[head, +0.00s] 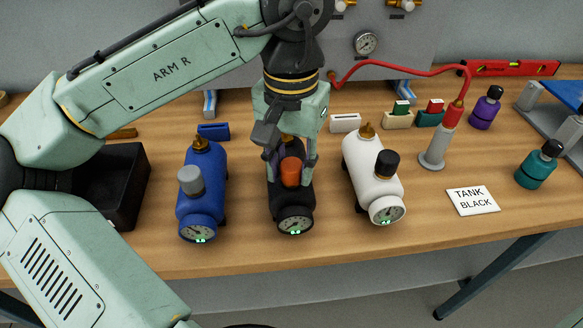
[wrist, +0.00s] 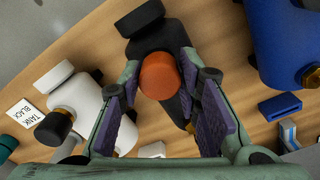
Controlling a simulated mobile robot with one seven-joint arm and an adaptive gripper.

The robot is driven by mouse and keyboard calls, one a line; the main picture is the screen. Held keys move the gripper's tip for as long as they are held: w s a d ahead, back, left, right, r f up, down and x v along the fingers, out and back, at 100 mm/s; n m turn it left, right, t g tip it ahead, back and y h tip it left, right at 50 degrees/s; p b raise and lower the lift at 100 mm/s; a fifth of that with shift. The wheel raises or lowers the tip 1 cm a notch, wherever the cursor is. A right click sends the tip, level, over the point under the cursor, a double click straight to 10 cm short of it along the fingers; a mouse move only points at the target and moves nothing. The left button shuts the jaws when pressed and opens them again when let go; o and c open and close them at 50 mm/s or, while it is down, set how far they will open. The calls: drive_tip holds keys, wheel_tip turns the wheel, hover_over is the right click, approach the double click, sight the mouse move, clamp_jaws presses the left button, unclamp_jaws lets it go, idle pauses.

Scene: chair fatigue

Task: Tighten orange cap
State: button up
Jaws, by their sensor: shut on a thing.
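The orange cap (head: 291,172) sits on top of the black tank (head: 291,207), between the blue and white tanks. My gripper (head: 290,168) reaches down from above with a finger on either side of the cap and is shut on it. In the wrist view the orange cap (wrist: 159,77) shows between the fingertips, over the black tank (wrist: 150,32). The tank's gauge faces the front with small green lights. The cap's lower edge and thread are hidden.
The blue tank (head: 202,209) with a grey cap stands left, the white tank (head: 367,170) with a black cap right. A card reading "TANK BLACK" (head: 472,201), a red hose on a grey stand (head: 437,150) and purple (head: 485,112) and teal bottles (head: 536,170) are further right.

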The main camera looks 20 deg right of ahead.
clamp_jaws()
drive_tip(key=m, duration=0.4)
drive_tip(key=o, duration=0.7)
unclamp_jaws()
drive_tip(key=shift+a, duration=0.15)
wheel_tip(320, 180, up, 12)
